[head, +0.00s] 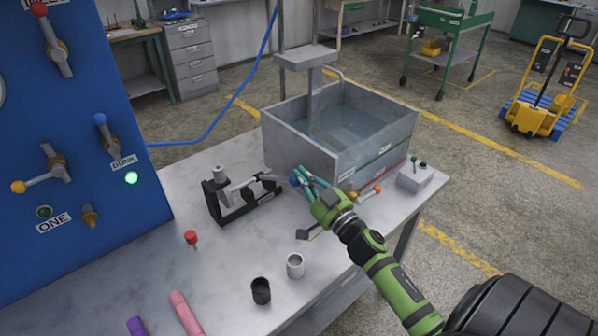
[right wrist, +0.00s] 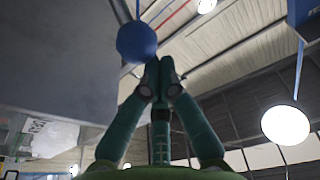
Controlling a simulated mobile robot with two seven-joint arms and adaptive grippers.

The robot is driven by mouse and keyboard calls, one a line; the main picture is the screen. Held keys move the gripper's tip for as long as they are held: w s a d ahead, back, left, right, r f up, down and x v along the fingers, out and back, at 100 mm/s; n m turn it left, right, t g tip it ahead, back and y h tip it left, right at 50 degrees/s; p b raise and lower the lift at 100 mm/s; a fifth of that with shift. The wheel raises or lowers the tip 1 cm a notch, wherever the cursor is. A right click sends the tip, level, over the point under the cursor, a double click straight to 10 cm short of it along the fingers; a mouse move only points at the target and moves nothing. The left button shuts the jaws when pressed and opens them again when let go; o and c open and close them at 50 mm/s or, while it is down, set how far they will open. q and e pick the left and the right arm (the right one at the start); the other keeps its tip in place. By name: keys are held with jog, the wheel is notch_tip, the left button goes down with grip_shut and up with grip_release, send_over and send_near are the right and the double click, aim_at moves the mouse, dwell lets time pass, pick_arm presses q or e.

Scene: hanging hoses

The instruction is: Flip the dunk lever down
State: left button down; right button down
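The blue panel has a lever with a blue knob (head: 101,119) above a white DUNK label (head: 123,161) and a lit green lamp (head: 131,177). The knob stands at the upper end of this lever. My right gripper (head: 303,174) is far from the panel, low beside the front left of the water tank (head: 300,152). The gripper's fingers are together and look empty. My left gripper is not in view.
A black-and-grey clamp-like fixture (head: 232,196) stands left of my right gripper. A black cup (head: 261,290), a metal cup (head: 295,265) and a red-topped pin (head: 191,239) are on the table. A grey box (head: 415,176) is at right. The table by the panel is fairly clear.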

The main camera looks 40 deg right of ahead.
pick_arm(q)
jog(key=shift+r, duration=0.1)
